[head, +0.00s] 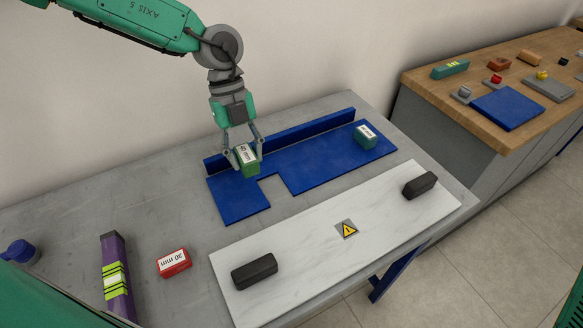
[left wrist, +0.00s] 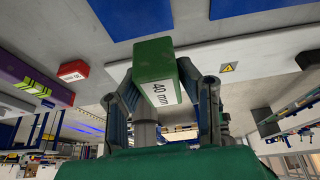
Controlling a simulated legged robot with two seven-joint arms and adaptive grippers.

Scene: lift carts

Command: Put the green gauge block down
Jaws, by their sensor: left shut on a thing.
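The green gauge block (head: 247,163) has a white label and is held between the fingers of my left gripper (head: 245,147). In the left wrist view the block (left wrist: 154,62) shows a "40 mm" label, with a finger on each side. In the head view it appears over the left part of the blue board (head: 315,160), near its raised back rail. I cannot tell whether its underside touches the board. A second green block (head: 365,137) with a white label sits at the board's right end. My right gripper is not in view.
A red "30 mm" block (head: 173,263), a purple bar (head: 116,275) and a blue round thing (head: 21,252) lie at left. A white slab (head: 300,255) in front bears two black blocks (head: 254,271). A wooden-topped bench (head: 480,98) with several items stands at right.

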